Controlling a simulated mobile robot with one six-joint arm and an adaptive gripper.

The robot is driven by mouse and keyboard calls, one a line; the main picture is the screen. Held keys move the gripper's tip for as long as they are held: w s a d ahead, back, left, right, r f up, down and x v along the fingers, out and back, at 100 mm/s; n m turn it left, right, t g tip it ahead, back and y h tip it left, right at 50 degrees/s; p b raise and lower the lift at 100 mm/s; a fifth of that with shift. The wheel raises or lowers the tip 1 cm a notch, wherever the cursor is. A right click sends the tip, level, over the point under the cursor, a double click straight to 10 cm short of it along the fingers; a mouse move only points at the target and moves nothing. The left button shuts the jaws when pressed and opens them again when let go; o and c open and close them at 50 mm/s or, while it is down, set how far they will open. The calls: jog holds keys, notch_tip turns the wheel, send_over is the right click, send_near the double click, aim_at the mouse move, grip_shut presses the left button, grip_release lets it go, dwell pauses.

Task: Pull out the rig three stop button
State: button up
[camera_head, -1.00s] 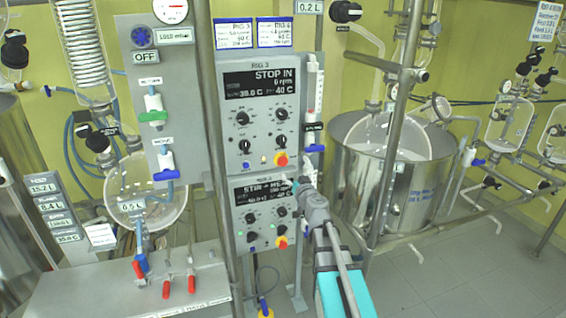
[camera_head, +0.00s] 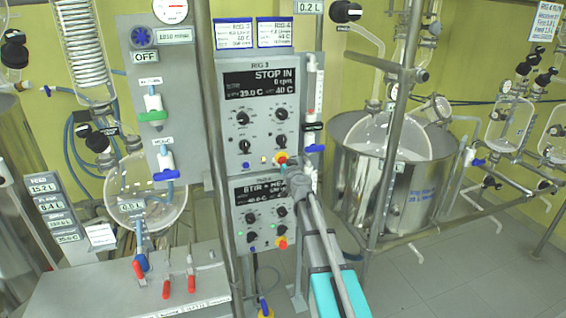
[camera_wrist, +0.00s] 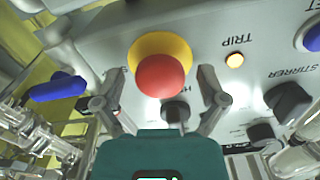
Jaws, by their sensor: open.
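The rig three control box (camera_head: 258,115) stands in the middle of the head view, and its display reads "STOP IN" and 0 rpm. In the wrist view the red button (camera_wrist: 160,76) is large and just ahead of the gripper (camera_wrist: 160,88). The two fingers are open, one on each side of the button, with gaps between them and it. I see no contact.
A lit amber TRIP lamp (camera_wrist: 235,60) and black knobs (camera_wrist: 287,101) sit beside the button. A blue-handled valve (camera_wrist: 58,87) is on the other side. Below is a second control box (camera_head: 264,212) with its own red stop button (camera_head: 282,243). A steel vessel (camera_head: 350,190) stands at right.

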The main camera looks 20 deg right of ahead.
grip_shut()
jog(key=shift+s, duration=0.55)
grip_release()
dwell(0.3)
jog(key=s, duration=1.2)
jog(key=shift+d, duration=0.2)
